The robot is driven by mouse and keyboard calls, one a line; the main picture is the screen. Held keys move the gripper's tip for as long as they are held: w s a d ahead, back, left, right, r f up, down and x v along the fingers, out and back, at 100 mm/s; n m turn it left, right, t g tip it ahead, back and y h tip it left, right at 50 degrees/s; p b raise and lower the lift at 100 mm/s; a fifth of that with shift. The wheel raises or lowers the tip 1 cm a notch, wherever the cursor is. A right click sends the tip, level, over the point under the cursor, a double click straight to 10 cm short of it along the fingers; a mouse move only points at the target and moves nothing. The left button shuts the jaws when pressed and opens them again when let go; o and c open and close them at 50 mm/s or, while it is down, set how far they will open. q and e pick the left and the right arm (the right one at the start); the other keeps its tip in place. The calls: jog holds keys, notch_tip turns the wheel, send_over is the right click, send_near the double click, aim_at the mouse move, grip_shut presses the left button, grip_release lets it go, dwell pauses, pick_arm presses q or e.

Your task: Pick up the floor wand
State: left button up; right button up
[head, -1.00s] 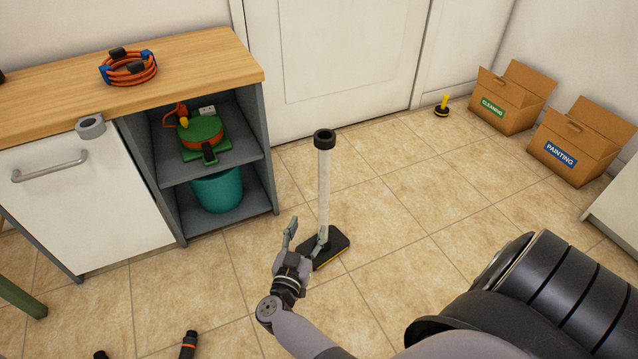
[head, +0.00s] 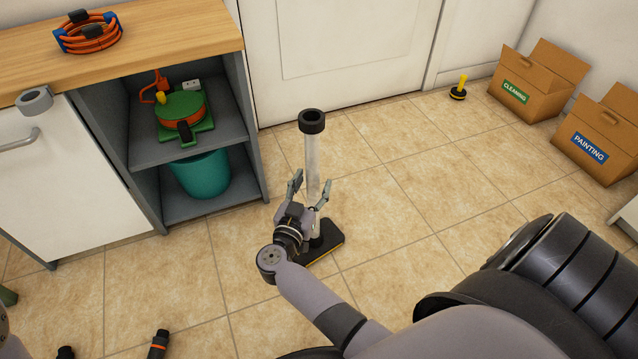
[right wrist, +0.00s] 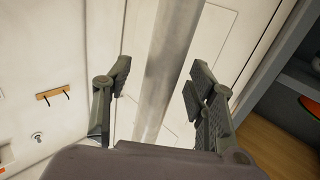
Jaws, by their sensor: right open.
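The floor wand (head: 312,160) stands upright on the tiled floor, a pale tube with a black collar on top and a flat black floor head (head: 328,240). My right gripper (head: 308,188) is open at the lower part of the tube, its fingers on either side of it in the head view. In the right wrist view the tube (right wrist: 168,62) runs between the two open fingers, with gaps visible on both sides. The gripper hides part of the lower tube and the floor head. My left gripper is not in view.
A workbench (head: 180,40) with open shelves stands at the left, holding a green reel (head: 183,110) and a teal bucket (head: 200,175). A closed door (head: 335,50) is behind. Two cardboard boxes (head: 535,85) (head: 600,140) stand at the right. Floor right of the wand is clear.

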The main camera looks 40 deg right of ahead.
jog(key=shift+w+d+f, duration=0.1)
jog(key=shift+w+d, duration=0.25)
jog(key=shift+d, duration=0.1)
jog(key=shift+a, duration=0.1)
grip_shut()
dwell(0.3)
dwell(0.4)
